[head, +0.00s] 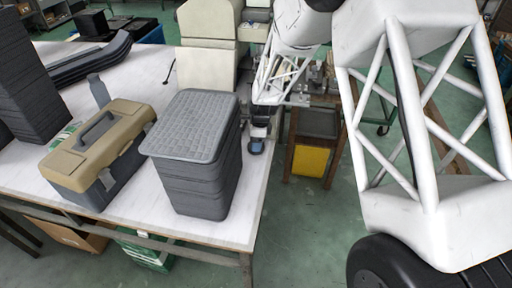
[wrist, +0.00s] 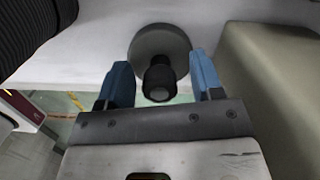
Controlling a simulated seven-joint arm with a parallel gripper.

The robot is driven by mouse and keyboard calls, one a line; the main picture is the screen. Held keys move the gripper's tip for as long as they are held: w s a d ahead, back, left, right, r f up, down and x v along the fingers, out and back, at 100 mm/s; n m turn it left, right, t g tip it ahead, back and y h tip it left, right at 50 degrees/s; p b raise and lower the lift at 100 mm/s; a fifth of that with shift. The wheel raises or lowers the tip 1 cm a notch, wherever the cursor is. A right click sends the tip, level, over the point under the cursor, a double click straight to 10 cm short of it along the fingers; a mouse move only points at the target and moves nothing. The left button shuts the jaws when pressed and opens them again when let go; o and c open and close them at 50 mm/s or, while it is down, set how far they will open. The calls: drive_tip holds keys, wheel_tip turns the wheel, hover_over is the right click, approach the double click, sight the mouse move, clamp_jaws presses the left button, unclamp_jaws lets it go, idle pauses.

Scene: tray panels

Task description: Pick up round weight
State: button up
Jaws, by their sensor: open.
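The round weight (wrist: 158,38) shows in the wrist view as a grey disc with a dark knob on it. It rests on the pale table top near the table's edge. My gripper (wrist: 160,78) is open, with one blue finger on each side of the dark knob. Whether either finger touches the knob cannot be told. In the head view my gripper (head: 257,138) is low at the right edge of the table, beside the grey stacked trays. The weight cannot be clearly made out there.
The stack of grey trays (head: 195,155) stands close to the left of my gripper. A tan and grey toolbox (head: 98,150) is farther left on the white table (head: 215,228). A beige container (head: 205,70) stands behind. Green floor lies beyond the table's right edge.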

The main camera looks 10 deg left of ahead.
drive_tip(key=shift+c, duration=0.2)
clamp_jaws()
drive_tip(key=shift+r, duration=0.1)
drive_tip(key=shift+r, duration=4.95)
